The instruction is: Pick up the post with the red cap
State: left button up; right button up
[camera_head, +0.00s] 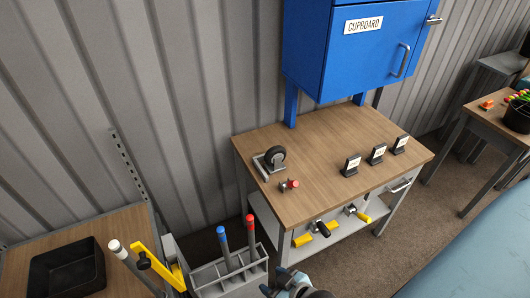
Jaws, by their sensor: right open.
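The post with the red cap (251,240) stands nearly upright in a grey divided rack (207,280) at the bottom of the head view. A post with a blue cap (225,252) stands to its left in the same rack. A post with a white cap (128,262) leans farther left, by a yellow bar (160,265). My right gripper (281,282) is at the bottom edge, to the right of the rack and lower in the picture than the red cap. It is open, apart from the post, and partly cut off. My left gripper is out of view.
A wooden workbench (310,150) with a caster, small signs and yellow-handled tools stands behind the rack. A blue cupboard (350,50) is above it. A black tray (68,268) lies on a table at left. Brown floor (365,262) is clear at right.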

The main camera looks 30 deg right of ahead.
aim_at(250, 218)
jog(key=z, duration=0.85)
jog(key=j+z, duration=0.15)
jog(key=j, duration=1.9)
jog(key=i, duration=0.05)
